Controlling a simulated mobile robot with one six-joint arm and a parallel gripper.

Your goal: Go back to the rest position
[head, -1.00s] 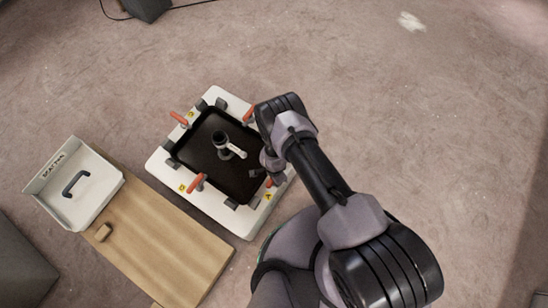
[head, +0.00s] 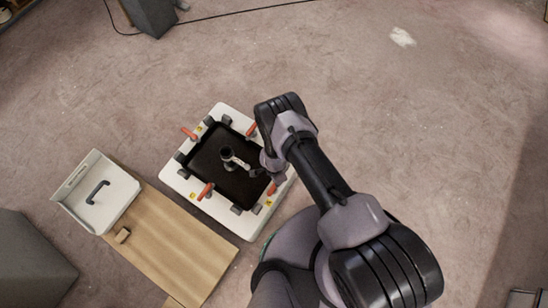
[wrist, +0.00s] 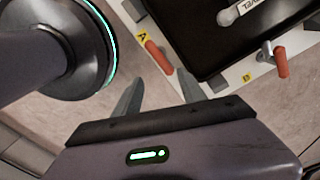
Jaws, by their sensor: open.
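My gripper (wrist: 160,95) is open in the wrist view, with nothing between its two fingers. In the head view the end of my arm hangs over the right edge of a white frame (head: 229,112) with a black recessed panel (head: 205,165), and my gripper's fingers cannot be made out there. In the wrist view the black panel (wrist: 210,50) and orange-handled clamps lie beyond the fingertips, apart from them.
A grey box (head: 150,18) and a cable are at the back.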

